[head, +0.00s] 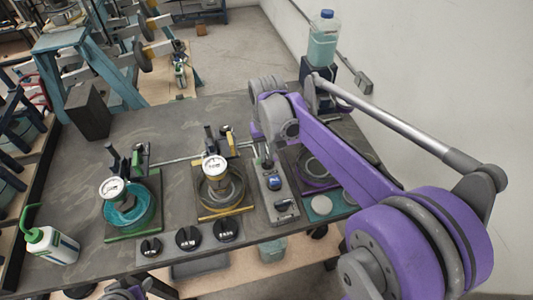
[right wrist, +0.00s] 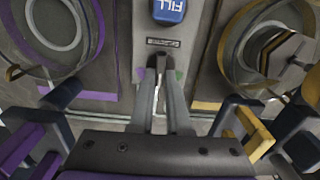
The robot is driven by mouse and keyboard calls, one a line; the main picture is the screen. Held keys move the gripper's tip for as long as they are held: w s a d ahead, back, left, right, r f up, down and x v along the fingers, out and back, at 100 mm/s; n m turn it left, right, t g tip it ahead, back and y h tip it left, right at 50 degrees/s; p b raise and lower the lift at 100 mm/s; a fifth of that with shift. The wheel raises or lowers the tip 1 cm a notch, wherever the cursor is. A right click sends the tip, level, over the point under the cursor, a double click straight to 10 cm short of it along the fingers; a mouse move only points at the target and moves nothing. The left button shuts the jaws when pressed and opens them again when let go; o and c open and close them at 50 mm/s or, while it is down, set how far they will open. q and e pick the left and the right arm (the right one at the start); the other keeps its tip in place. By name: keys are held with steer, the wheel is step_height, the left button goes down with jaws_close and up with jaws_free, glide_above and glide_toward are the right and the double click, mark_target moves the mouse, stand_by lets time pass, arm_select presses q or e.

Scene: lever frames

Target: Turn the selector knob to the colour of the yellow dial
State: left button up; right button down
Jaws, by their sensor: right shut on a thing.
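The selector knob (right wrist: 161,65) is a small dark piece on the grey centre panel (right wrist: 148,20), with a purple patch on its left and a green patch on its right in the right wrist view. My right gripper (right wrist: 162,82) is shut on it, its two grey fingers covering its sides. Which way the knob points I cannot tell. In the head view my right gripper (head: 266,158) reaches the panel's far end and hides the knob. The yellow dial (head: 214,168) is a round white-faced gauge on the yellow-edged frame. Part of my left gripper (head: 126,293) shows at the bottom edge; its jaws are unclear.
A blue FILL button (right wrist: 169,9) sits on the same panel. A green-edged frame (head: 152,215) with another gauge (head: 112,187) stands left, a purple-edged frame (head: 318,188) right. Black knobs (head: 188,237) line the front. A white bottle (head: 52,245) stands front left.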

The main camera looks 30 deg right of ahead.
mark_target(267, 157)
stand_by(0.5)
steer(key=c, duration=0.9)
jaws_free()
step_height(267, 157, up, 11)
steer(key=shift+f+p, duration=0.1)
steer(key=shift+p, duration=0.25)
